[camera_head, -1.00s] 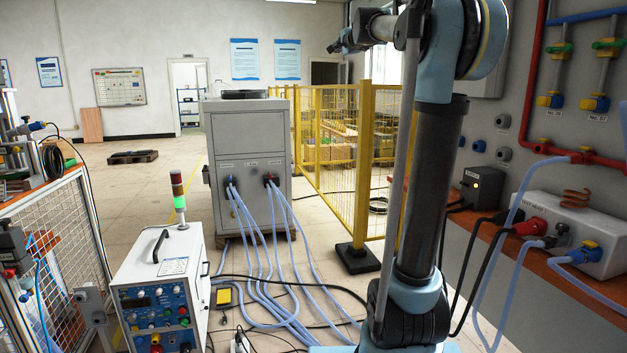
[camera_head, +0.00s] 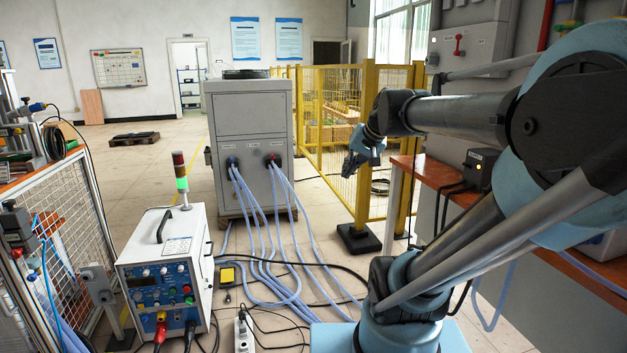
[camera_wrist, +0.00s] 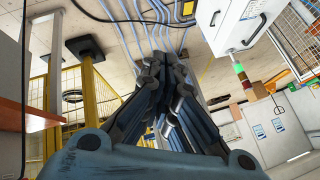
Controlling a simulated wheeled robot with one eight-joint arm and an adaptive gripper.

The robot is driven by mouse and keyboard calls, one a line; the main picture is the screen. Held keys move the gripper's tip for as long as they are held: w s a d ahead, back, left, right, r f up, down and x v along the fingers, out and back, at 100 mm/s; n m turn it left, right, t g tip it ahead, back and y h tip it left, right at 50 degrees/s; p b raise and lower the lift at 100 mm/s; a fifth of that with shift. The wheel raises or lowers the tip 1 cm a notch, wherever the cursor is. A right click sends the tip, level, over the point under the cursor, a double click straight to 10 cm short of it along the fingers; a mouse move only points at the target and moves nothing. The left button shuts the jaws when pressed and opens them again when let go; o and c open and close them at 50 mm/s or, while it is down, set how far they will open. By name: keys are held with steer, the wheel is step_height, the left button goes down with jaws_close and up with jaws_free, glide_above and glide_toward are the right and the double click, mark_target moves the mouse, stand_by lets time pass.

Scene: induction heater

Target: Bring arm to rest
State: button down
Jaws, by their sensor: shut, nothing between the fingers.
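My gripper (camera_head: 352,165) hangs at the end of my folded arm in the head view, right of the picture's middle. It is in the air in front of the yellow fence, with nothing held. In the wrist view my gripper (camera_wrist: 165,65) points toward the top of the picture, its fingers close together and empty. The forearm lies nearly level and the lower arm leans to the right over my base.
A grey cabinet (camera_head: 251,130) with blue hoses stands left of my gripper. The yellow fence (camera_head: 335,115) is behind it. A white heater unit (camera_head: 160,262) with a signal lamp stands at the lower left. An orange-topped bench (camera_head: 428,172) is at the right. Hoses and cables cover the floor between.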

steer(key=s+d+f+g+h, duration=0.1)
steer(key=s+d+f, duration=0.2)
steer(key=s+f, duration=0.3)
steer(key=s+d+f+n+g+h, duration=0.1)
steer(key=s+d+f, duration=0.1)
steer(key=s+f, duration=0.4)
steer(key=s+d+f+g+h, duration=0.2)
steer(key=s+d+f, duration=0.1)
steer(key=s+f, duration=0.3)
steer(key=shift+d+f, duration=0.3)
steer(key=shift+f, duration=0.4)
steer(key=shift+w+f, duration=0.2)
steer(key=shift+w, duration=0.3)
